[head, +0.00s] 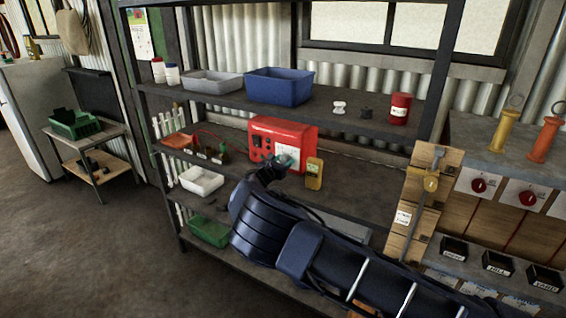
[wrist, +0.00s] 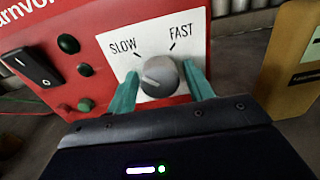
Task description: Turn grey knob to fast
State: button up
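The grey knob (wrist: 160,77) is on the white panel of a red charger box (head: 283,140), between the printed words SLOW and FAST. Its pale pointer mark appears to lie toward the left, SLOW side, though it is small. My gripper (wrist: 160,80) has its two teal fingers on either side of the knob, with a slim gap showing at the left and the right finger very close. In the head view my gripper (head: 284,163) is at the front of the box and hides the knob.
A black rocker switch (wrist: 36,68) and several round dark buttons are left of the panel. A yellow meter (head: 314,173) stands close at the right of the box. A blue bin (head: 278,88) sits on the shelf above, and a white tray (head: 202,181) is at the left.

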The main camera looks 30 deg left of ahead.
jog(key=c, duration=0.7)
jog(key=shift+c, duration=0.2)
jog(key=shift+m, duration=0.4)
jog(key=m, duration=0.3)
jog(key=shift+m, duration=0.4)
jog(key=m, duration=0.4)
jog(key=shift+a, duration=0.1)
jog(key=m, duration=0.4)
jog(key=shift+r+m, duration=0.1)
jog(key=shift+m, duration=0.3)
jog(key=shift+m+y, duration=0.3)
jog(key=shift+m, duration=1.5)
